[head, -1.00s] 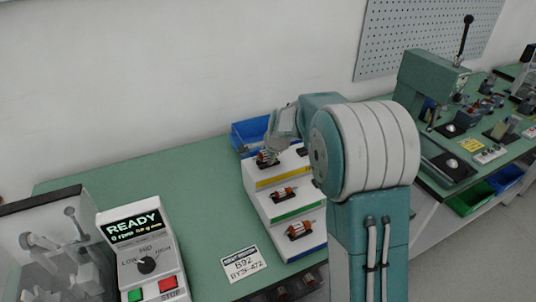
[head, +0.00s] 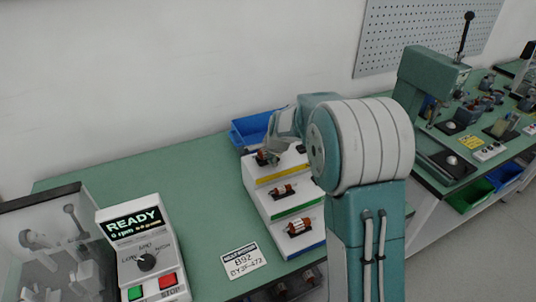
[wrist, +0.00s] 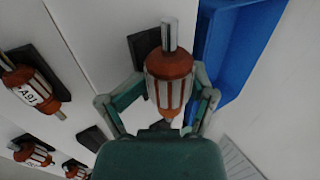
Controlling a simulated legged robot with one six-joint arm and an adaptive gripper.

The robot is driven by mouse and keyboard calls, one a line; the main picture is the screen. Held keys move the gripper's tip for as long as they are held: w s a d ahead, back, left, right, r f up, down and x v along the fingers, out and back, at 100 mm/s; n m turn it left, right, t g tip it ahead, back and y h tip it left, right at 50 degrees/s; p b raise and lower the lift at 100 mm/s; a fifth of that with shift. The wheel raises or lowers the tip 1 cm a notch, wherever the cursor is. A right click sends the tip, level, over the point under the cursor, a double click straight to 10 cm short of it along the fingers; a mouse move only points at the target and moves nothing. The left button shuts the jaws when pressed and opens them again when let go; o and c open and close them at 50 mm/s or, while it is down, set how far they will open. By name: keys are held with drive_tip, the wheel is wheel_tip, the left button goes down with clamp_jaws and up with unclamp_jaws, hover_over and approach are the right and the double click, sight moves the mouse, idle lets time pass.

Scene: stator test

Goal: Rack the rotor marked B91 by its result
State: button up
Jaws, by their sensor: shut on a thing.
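My gripper (wrist: 168,92) is shut on a rotor (wrist: 170,68) with an orange-brown and silver body and a steel shaft. Its mark does not show in the wrist view. A dark cradle (wrist: 144,44) is behind it; I cannot tell whether they touch. In the head view my gripper (head: 275,150) is at the top step of the white stepped rack (head: 262,199), with the rotor (head: 261,156) partly hidden. One rotor (head: 283,192) lies on the yellow-to-green step and another (head: 299,227) on the step below. A labelled rotor (wrist: 34,88) shows left in the wrist view.
A blue bin (head: 250,128) stands behind the rack. A test unit (head: 143,247) showing READY and a card (head: 243,261) reading B92 are at the front. The green bench (head: 150,180) left of the rack is clear. A press (head: 430,85) stands on the right bench.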

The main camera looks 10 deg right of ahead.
drive_tip(key=shift+f, duration=0.2)
drive_tip(key=o, duration=1.3)
drive_tip(key=shift+c, duration=0.2)
drive_tip(key=shift+r, duration=0.1)
drive_tip(key=shift+r, duration=0.1)
drive_tip(key=shift+r, duration=0.15)
drive_tip(key=v, duration=1.1)
drive_tip(key=shift+r, duration=0.15)
drive_tip(key=shift+s, duration=0.15)
